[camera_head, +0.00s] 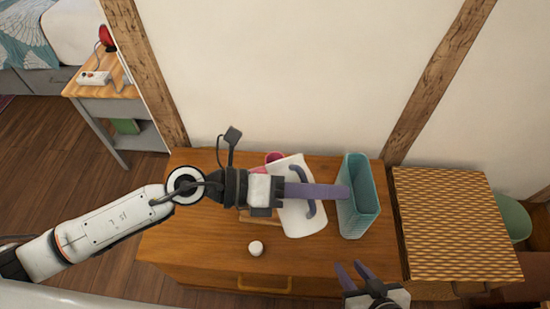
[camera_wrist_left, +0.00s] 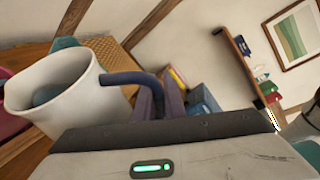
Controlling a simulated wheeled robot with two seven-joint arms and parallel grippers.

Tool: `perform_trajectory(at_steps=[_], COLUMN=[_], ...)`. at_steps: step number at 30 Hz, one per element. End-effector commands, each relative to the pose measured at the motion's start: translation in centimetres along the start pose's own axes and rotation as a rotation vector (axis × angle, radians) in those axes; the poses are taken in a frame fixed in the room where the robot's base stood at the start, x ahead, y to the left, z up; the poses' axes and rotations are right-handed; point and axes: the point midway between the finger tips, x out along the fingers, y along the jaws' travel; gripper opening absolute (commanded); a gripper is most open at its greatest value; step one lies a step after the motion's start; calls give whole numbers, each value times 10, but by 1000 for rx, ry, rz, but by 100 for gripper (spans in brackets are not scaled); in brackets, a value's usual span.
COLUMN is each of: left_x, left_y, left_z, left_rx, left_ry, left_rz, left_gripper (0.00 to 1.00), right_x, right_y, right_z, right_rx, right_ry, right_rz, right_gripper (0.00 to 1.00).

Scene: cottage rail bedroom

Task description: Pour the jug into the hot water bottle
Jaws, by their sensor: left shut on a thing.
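The white jug (camera_head: 297,222) with a blue-purple handle is held above the dresser. My left gripper (camera_head: 322,191) is shut on its handle. The jug's side faces up in the head view, so it looks strongly tilted. In the left wrist view the jug (camera_wrist_left: 75,100) shows its open mouth, with something blue-green inside. A pink thing (camera_head: 274,157), likely the hot water bottle, shows behind the jug and is mostly hidden by it and my gripper. It also shows at the left edge of the left wrist view (camera_wrist_left: 10,118). My right gripper (camera_head: 350,268) is open and empty at the dresser's front right.
A small white round object (camera_head: 255,248) lies on the wooden dresser (camera_head: 200,245). A tall teal basket (camera_head: 360,205) stands right of the jug. A woven-topped cabinet (camera_head: 455,220) is beside the dresser. The wall is close behind. The dresser's front left is clear.

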Motion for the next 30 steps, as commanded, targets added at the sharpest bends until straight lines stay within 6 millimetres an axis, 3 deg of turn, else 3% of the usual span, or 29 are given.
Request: perform_trajectory(at_steps=[30], left_x=[-3], left_y=[-6], left_z=[10], left_rx=[-51], left_ry=[-3], left_rz=[-26], left_gripper=[0], right_x=[4], right_y=[-2], right_z=[2], right_rx=[-2], right_ry=[2], right_rz=[-3], right_gripper=[31])
